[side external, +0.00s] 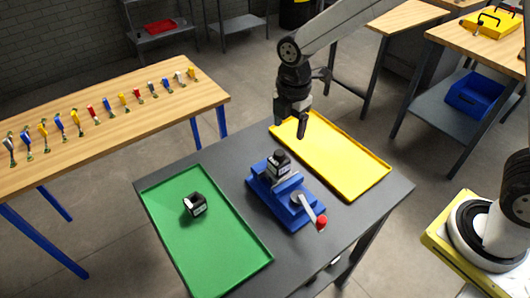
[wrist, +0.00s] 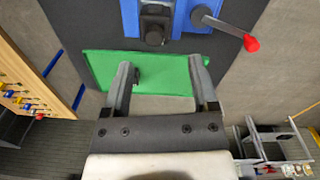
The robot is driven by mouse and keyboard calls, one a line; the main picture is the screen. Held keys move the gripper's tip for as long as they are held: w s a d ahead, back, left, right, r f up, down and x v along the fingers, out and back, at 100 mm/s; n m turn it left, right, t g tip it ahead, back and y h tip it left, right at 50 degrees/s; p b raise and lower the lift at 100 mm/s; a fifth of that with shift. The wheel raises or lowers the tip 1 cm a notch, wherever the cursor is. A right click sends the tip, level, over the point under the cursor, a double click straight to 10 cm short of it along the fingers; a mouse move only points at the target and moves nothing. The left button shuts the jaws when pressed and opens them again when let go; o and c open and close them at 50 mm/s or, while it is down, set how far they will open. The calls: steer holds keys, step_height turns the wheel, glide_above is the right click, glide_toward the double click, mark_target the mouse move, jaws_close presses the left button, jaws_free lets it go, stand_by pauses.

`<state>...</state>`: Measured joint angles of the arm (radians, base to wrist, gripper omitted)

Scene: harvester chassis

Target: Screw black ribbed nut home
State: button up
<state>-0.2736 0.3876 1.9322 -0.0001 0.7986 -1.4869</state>
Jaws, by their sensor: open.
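A blue vise (side external: 290,208) stands on the grey table and holds a grey part with a black piece (side external: 279,158) on its top. In the wrist view the black piece (wrist: 155,38) shows beyond my fingertips; its ribs are too small to make out. A black hollow piece with pale marks (side external: 194,205) lies on the green tray. I cannot tell for certain which of these is the ribbed nut. My gripper (side external: 291,121) is open and empty, above the table behind the vise. Its two fingers (wrist: 160,66) are wide apart in the wrist view.
The green tray (side external: 238,264) lies left of the vise, and an empty yellow tray (side external: 345,165) lies behind it to the right. The vise's lever with a red knob (side external: 321,223) sticks out at the front right. A wooden bench (side external: 110,118) with several coloured tools stands farther left.

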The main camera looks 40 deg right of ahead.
mark_target(279, 155)
steer(key=shift+w+a+n, duration=0.25)
steer(key=shift+a+n, duration=0.2)
steer(key=shift+n, duration=0.15)
steer(key=shift+w+a+n, duration=0.2)
steer(key=shift+a+n, duration=0.2)
steer(key=shift+n, duration=0.2)
steer(key=shift+f, duration=0.15)
steer(key=shift+f, duration=3.75)
steer(key=shift+c, duration=0.3)
jaws_close()
steer(key=shift+c, duration=1.3)
jaws_free()
